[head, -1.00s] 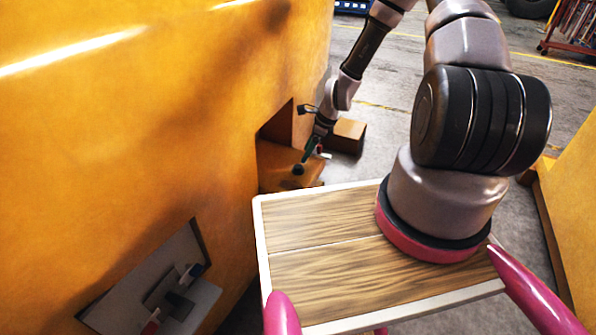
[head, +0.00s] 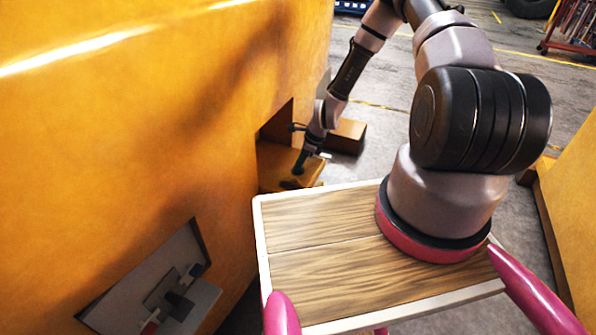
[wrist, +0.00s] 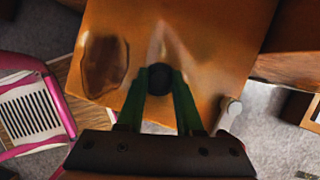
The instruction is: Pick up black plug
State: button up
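The black plug (wrist: 160,78) is a small dark round thing on the orange-brown block's top face (wrist: 200,50). In the wrist view it shows between the green fingertips of my gripper (wrist: 161,80). The fingers stand apart on either side, close to it; I cannot tell whether they touch it. In the head view my gripper (head: 299,168) reaches down onto the block (head: 272,165) beside the yellow wall. There the plug is hidden or merges with the dark fingers.
A dark patch (wrist: 105,65), hollow or shadow, marks the block left of the plug. A second brown block (head: 346,136) lies behind my gripper. The yellow wall (head: 130,130) rises close on the left, with a grey panel (head: 150,290) low in it.

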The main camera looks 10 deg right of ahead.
grip_shut()
jog(key=shift+r, duration=0.15)
notch_tip(320, 180, up, 10)
dwell(0.3)
